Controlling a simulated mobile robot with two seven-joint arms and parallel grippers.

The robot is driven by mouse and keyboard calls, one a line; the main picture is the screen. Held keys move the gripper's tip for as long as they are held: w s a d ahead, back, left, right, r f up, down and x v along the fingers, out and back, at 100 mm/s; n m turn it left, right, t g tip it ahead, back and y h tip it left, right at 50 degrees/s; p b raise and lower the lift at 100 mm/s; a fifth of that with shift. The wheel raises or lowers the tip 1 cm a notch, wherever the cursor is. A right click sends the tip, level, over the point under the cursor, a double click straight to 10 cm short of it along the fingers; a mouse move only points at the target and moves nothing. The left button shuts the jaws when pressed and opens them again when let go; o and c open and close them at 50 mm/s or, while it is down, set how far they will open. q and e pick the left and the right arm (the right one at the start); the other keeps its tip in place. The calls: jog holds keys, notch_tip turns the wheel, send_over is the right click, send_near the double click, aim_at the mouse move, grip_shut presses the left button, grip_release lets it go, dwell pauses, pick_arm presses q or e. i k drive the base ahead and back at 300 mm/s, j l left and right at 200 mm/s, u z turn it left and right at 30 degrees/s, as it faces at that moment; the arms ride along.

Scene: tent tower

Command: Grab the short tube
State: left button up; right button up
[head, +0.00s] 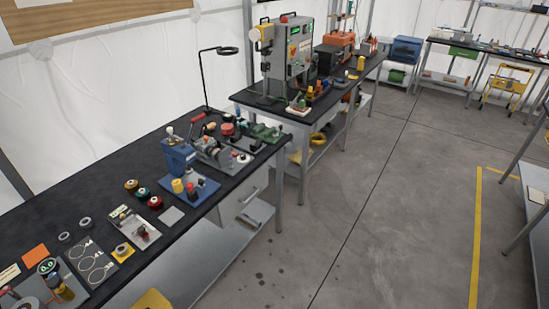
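Neither of my grippers is in view. I cannot tell for certain which thing is the short tube. A short yellow cylinder (177,186) stands upright on the blue base of a small press on the near bench, with a small red-topped piece (191,188) beside it. Another yellow cylinder (361,63) stands on the farther bench, right of the large grey machine. Nothing is holding either cylinder.
The near black bench (75,205) carries a blue press (178,153), coloured spools (143,193), rings and small trays. A black lamp (204,80) rises behind. A grey machine (299,50) stands on the second bench. The concrete floor (380,210) at right is clear.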

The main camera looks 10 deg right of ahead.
aim_at(248, 218)
jog(key=i+l+u, duration=0.2)
jog(key=i, duration=0.15)
jog(key=i+l+u, duration=0.15)
jog(key=i+l, duration=0.15)
jog(key=i+l+u, duration=0.35)
jog(key=i+l, duration=0.3)
jog(key=i+l+u, duration=0.2)
jog(key=l, duration=0.25)
jog(key=i+l+u, duration=0.2)
jog(key=i+l, duration=0.15)
jog(key=i+l+u, duration=0.15)
jog(key=l, duration=0.4)
jog(key=i+l+u, duration=0.2)
jog(key=l, duration=0.35)
jog(key=i+j, duration=0.05)
